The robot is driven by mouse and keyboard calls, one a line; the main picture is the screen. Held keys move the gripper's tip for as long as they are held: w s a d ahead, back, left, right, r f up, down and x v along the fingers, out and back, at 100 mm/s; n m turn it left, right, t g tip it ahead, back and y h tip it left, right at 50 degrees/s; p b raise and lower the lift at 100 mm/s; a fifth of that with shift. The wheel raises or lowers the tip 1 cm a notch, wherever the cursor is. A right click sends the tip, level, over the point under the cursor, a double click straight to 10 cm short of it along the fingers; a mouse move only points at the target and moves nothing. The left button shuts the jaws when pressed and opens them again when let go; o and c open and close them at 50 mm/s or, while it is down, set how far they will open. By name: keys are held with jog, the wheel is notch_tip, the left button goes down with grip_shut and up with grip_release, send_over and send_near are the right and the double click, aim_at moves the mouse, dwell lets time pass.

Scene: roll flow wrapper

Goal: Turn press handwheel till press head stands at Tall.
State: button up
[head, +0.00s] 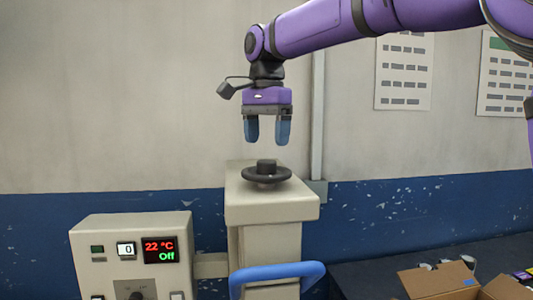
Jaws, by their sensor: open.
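The press handwheel (284,174) is a dark ring with a raised black hub, lying flat on top of the beige press column (270,208). My gripper (267,141) points straight down above the handwheel, apart from it. Its two blue fingers are open with nothing between them. The press head and any Tall mark do not show in this view.
A control box (131,226) at lower left shows "22 °C", "Off" and a counter at 0. A blue bar handle (277,271) sticks out in front of the column. An open cardboard box (438,281) is at lower right. The wall behind carries two posters (404,72).

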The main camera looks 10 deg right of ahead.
aim_at(267, 161)
jog(key=shift+r, duration=2.8)
jog(key=s+d+f+n+t, duration=0.2)
jog(key=s+d+f+n, duration=0.2)
jog(key=s+d+f, duration=0.6)
jog(key=s+d+f+n+t, duration=0.3)
jog(key=s+d+f+n, duration=0.2)
jog(key=s+d+f, duration=0.5)
jog(key=s+d, duration=0.1)
jog(key=s, duration=0.5)
jog(key=shift+s, duration=0.3)
jog(key=shift+f, duration=0.1)
